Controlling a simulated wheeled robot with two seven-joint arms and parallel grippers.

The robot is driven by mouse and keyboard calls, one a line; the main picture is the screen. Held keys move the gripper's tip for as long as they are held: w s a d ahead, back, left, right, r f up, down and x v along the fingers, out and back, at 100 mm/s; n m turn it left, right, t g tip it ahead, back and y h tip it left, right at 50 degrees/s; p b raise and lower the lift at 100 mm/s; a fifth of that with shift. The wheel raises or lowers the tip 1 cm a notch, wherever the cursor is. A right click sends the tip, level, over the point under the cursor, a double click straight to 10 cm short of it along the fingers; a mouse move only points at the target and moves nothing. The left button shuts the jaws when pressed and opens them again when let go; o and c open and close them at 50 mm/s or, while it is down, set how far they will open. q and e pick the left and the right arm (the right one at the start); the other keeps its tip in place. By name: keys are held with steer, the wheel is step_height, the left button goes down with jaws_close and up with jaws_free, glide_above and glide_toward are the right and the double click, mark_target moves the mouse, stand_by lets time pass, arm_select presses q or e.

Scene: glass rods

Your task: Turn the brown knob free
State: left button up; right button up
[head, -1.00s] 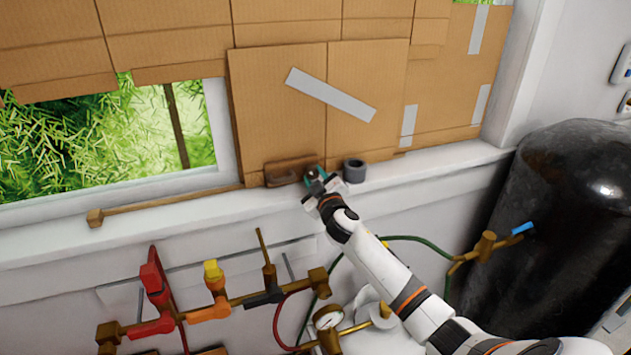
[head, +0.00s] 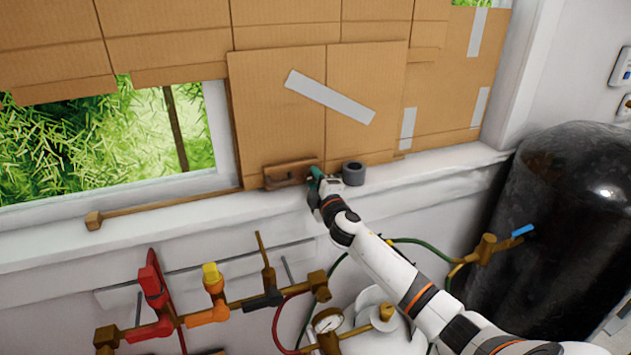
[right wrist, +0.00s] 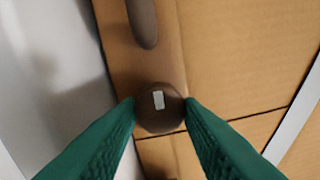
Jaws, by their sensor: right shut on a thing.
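The brown knob (right wrist: 160,119) is round, with a small pale rectangular mark on its face. It sits on the brown latch plate (right wrist: 118,62), close to a rounded brown handle (right wrist: 143,22). My right gripper (right wrist: 160,106) is shut on the knob, one green fingertip on each side. In the head view my right gripper (head: 313,184) is at the right end of the brown latch (head: 288,173), low on the cardboard over the window, and hides the knob there. My left gripper is not in view.
A grey tape roll (head: 353,174) stands on the white sill (head: 420,171) just right of my right gripper. A wooden stick (head: 165,204) lies along the sill to the left. Pipes with coloured valves (head: 215,290) and a dark tank (head: 560,215) stand below and right.

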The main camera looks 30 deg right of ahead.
stand_by(0.5)
steer(key=o, duration=1)
steer(key=shift+c, duration=0.2)
steer(key=shift+f, duration=0.15)
